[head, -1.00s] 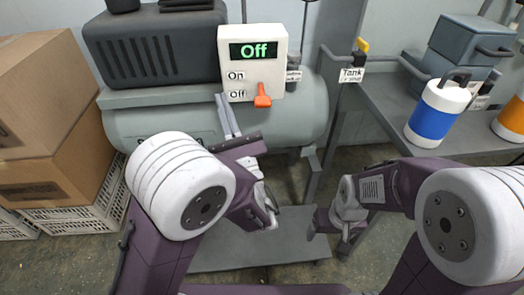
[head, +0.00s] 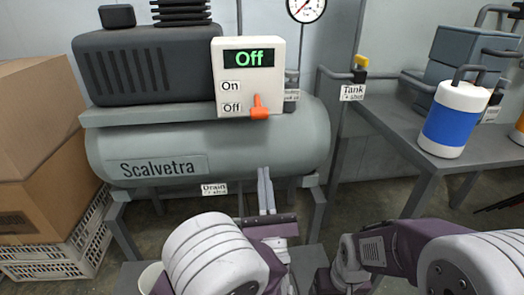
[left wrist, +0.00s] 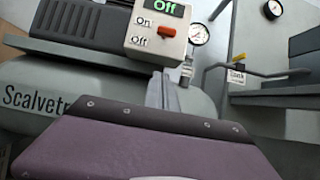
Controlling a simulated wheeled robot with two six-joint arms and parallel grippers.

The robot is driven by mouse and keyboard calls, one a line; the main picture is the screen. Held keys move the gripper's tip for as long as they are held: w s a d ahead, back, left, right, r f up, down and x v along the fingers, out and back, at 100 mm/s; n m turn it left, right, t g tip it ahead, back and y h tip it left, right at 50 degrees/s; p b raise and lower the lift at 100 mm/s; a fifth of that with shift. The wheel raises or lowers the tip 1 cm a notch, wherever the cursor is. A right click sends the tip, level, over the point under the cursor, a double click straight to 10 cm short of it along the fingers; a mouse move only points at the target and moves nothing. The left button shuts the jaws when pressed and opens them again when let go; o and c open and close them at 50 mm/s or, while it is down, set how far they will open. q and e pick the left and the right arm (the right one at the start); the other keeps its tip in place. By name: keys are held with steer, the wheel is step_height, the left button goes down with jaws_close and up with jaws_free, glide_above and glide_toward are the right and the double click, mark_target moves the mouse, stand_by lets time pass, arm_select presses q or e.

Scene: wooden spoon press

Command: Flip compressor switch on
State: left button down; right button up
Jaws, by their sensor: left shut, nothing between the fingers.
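The compressor switch box (head: 230,68) is cream with a green display reading "Off" and labels "On" above "Off". Its orange lever (head: 259,110) sits low, beside the "Off" label. Both also show in the left wrist view: the box (left wrist: 158,48) and the lever (left wrist: 167,31). My left gripper (head: 264,171) is shut and empty, its thin grey fingers pointing up below the box, apart from the lever. Its fingertips (left wrist: 164,74) also show in the left wrist view. My right arm shows at lower right, but its gripper fingers are not visible.
The grey compressor tank (head: 240,145) stands behind my left gripper. A gauge (head: 306,8) is above right. A Tank valve with yellow handle (head: 361,62) and a bench (head: 400,125) with a blue-white canister (head: 451,125) are right. Cardboard boxes (head: 45,150) are left.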

mark_target(258, 105)
arm_select(q)
steer(key=w+r+p, duration=0.5)
steer(key=w+r, duration=0.1)
steer(key=r, duration=0.2)
steer(key=shift+a+r, duration=0.35)
steer(key=shift+a, duration=0.05)
